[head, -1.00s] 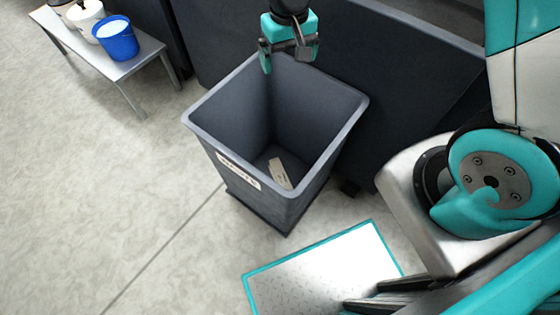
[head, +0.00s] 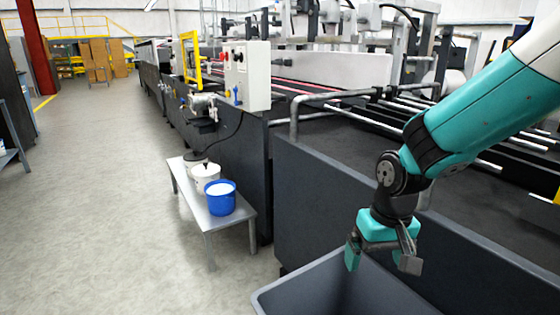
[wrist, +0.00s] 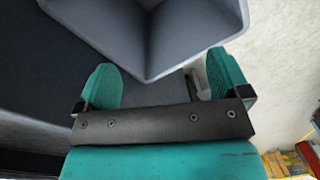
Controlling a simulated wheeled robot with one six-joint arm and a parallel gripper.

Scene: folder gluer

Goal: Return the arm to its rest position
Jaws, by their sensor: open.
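My gripper (head: 382,258) hangs fingers down over the grey bin (head: 268,302) in the head view, in front of the dark machine side. Its two teal fingers are spread apart with nothing between them. In the wrist view the open fingers (wrist: 164,82) show on either side of a corner of the bin's rim (wrist: 148,76). My arm reaches in from the upper right, bent downward at the wrist. Only the upper part of the bin shows in the head view, and its floor is out of sight.
The folder gluer (head: 350,180) runs along behind the gripper, with a rail (head: 295,120) and rollers on top. A low grey bench (head: 222,226) left of the bin carries a blue bucket (head: 221,198) and white tubs. The floor at left (head: 110,200) is clear.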

